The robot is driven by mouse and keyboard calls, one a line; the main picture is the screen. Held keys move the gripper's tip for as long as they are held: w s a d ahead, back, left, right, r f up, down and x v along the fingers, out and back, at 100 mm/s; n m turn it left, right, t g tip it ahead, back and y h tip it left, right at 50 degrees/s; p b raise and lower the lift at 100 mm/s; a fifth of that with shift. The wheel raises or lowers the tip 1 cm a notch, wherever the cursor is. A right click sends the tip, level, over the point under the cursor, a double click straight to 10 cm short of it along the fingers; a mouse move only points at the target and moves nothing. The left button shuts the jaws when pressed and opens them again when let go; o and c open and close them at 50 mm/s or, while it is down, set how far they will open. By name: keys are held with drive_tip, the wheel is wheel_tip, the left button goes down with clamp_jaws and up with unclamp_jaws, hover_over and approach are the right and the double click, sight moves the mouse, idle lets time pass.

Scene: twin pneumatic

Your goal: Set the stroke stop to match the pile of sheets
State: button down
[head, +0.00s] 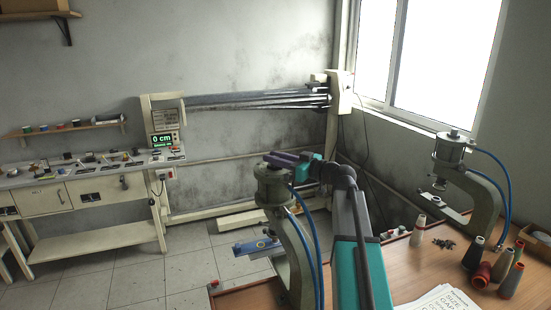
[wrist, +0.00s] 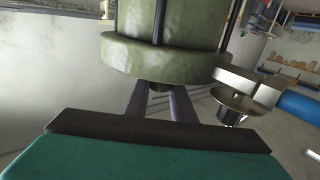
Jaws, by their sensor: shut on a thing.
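Two green pneumatic presses with C-shaped frames stand at the bench, the left press (head: 300,262) and the right press (head: 483,190). My gripper (head: 274,160) is at the top of the left press's cylinder. In the wrist view, the gripper's two purple-grey fingers (wrist: 160,104) are shut on a small dark knob (wrist: 155,87) at the end of the green cylinder (wrist: 165,55). The knob seems to be the stroke stop; the fingers hide most of it.
Printed papers (head: 446,302), thread cones (head: 476,255) and a heap of small dark parts (head: 444,244) lie on the wooden bench (head: 415,270). Blue hoses run beside both presses. A metal disc (wrist: 238,103) is right of the fingers.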

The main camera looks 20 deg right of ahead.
drive_tip(key=shift+m+t+h, duration=0.4)
drive_tip(key=shift+m+h, duration=0.1)
drive_tip(key=shift+h, duration=0.1)
drive_tip(key=c, duration=1.5)
unclamp_jaws()
drive_tip(key=shift+s, duration=0.1)
drive_tip(key=b+v, duration=0.4)
drive_tip(key=v, duration=0.9)
drive_tip(key=shift+s+d, duration=0.15)
drive_tip(key=shift+s, duration=0.2)
